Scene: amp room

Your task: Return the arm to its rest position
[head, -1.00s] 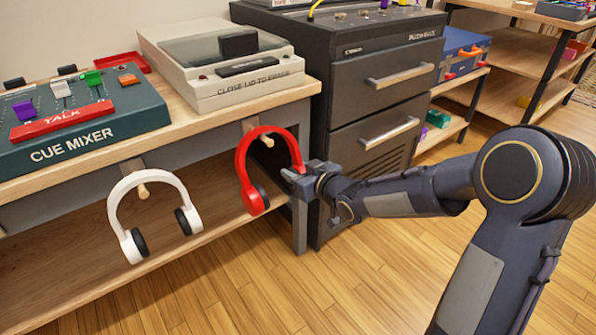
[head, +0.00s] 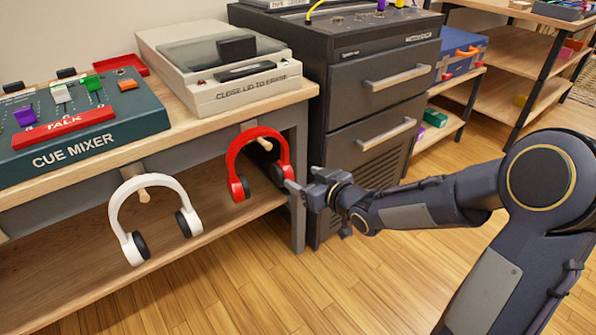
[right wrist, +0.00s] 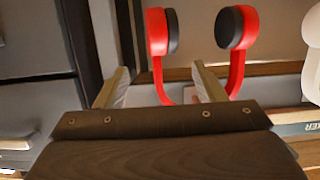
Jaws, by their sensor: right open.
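The red headphones (head: 241,154) hang on a wooden peg at the front edge of the bench, ear cups down. They also show in the right wrist view (right wrist: 238,63), just beyond the fingers. My right gripper (head: 303,185) is beside their right ear cup, in front of the dark cabinet. Its two fingers stand apart in the right wrist view (right wrist: 160,88) with nothing held between them. In the head view a fingertip lies very close to the right cup; I cannot tell whether they touch. My left gripper is not in view.
White headphones (head: 127,195) hang on another peg to the left. The cue mixer (head: 85,140) and a cream boxed device (head: 230,95) stand on the bench (head: 215,123). The dark drawer cabinet (head: 370,130) stands behind my right gripper. The wooden floor (head: 350,285) in front is clear.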

